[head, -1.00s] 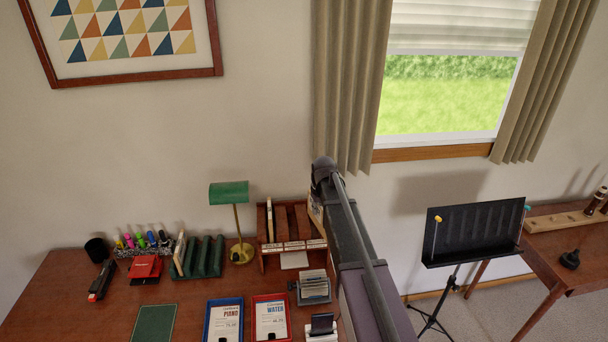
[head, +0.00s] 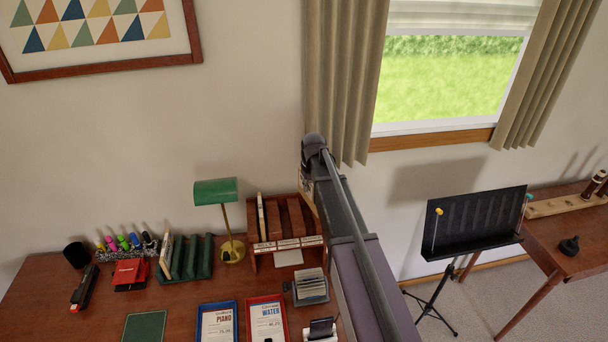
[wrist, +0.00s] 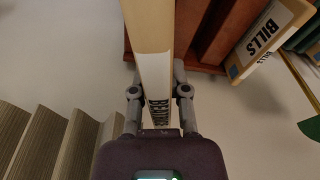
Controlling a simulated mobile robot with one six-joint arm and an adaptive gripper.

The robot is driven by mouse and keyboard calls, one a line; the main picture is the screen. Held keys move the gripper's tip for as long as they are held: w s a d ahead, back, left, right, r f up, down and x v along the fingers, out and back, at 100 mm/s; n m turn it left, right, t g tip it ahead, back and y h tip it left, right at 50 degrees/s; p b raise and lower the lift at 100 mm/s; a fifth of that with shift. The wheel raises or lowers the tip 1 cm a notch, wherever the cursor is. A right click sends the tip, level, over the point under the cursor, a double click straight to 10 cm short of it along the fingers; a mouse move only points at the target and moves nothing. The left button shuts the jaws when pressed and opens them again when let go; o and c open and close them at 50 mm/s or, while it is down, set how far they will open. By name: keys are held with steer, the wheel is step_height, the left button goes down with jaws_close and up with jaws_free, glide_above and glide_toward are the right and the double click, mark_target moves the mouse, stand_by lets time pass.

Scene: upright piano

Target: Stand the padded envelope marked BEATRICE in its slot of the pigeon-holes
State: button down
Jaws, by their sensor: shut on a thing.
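My gripper (wrist: 158,92) is shut on a cream padded envelope (wrist: 153,45), seen edge-on between the fingers in the wrist view. A white label with dark letters, partly hidden, shows near the fingers. In the head view my arm hides most of this envelope. The red-brown wooden pigeon-holes (head: 256,261) stand on the desk just left of my arm, with white labels along the front. In the wrist view their wood (wrist: 207,36) lies beyond and to the right of the held envelope. An envelope marked BILLS (wrist: 262,42) stands in the pigeon-holes' left slot; the other visible slots look empty.
A green lamp (head: 216,191) stands left of the pigeon-holes, with a green rack (head: 190,258) farther left. A card file (head: 310,287) and two trays, blue (head: 217,306) and red (head: 267,302), lie in front. The curtain (head: 350,80) hangs behind my arm.

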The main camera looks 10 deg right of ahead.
steer(key=shift+a+r, duration=0.1)
steer(key=shift+a, duration=0.15)
steer(key=shift+r, duration=0.15)
steer(key=shift+w+r+m+p, duration=0.3)
steer(key=shift+r+m+p, duration=0.15)
steer(key=shift+p, duration=0.2)
steer(key=shift+w+r+m+p, duration=0.3)
steer(key=shift+r+m+p, duration=0.05)
steer(key=shift+r+p, duration=0.25)
steer(key=shift+w+r+m+p, duration=0.35)
steer(key=shift+r+m+p, duration=0.1)
steer(key=shift+m, duration=0.25)
steer(key=shift+s+f, duration=0.1)
steer(key=shift+f, duration=0.05)
steer(key=shift+f+b, duration=0.15)
steer(key=shift+b, duration=0.15)
step_height(320, 180, down, 13)
steer(key=b, duration=1.3)
steer(key=shift+f, duration=0.2)
